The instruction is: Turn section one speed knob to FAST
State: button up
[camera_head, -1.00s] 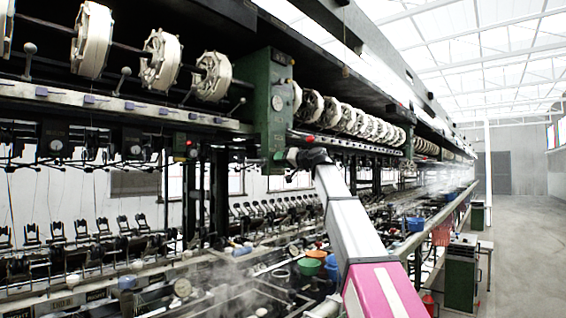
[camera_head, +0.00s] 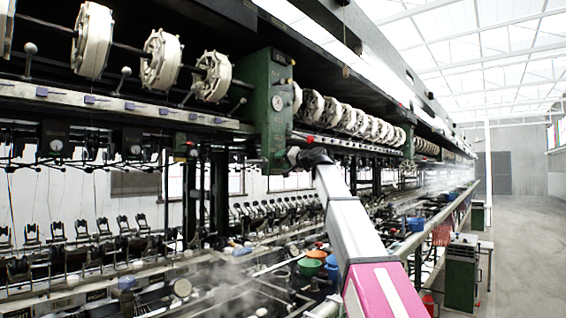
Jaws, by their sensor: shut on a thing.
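My arm reaches up from the lower right to the green gearbox housing (camera_head: 274,110) at the end of the near reel section. My gripper (camera_head: 285,158) is at the lower right part of this housing, small and dark in the view. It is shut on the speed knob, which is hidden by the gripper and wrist. The knob's pointer and any SLOW or FAST marking cannot be read.
White reels (camera_head: 160,58) run along the frame on both sides of the housing. A green cabinet (camera_head: 461,278) stands at the right. The aisle floor (camera_head: 525,245) is clear.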

jog(key=o, duration=0.7)
jog(key=shift+v, duration=5.45)
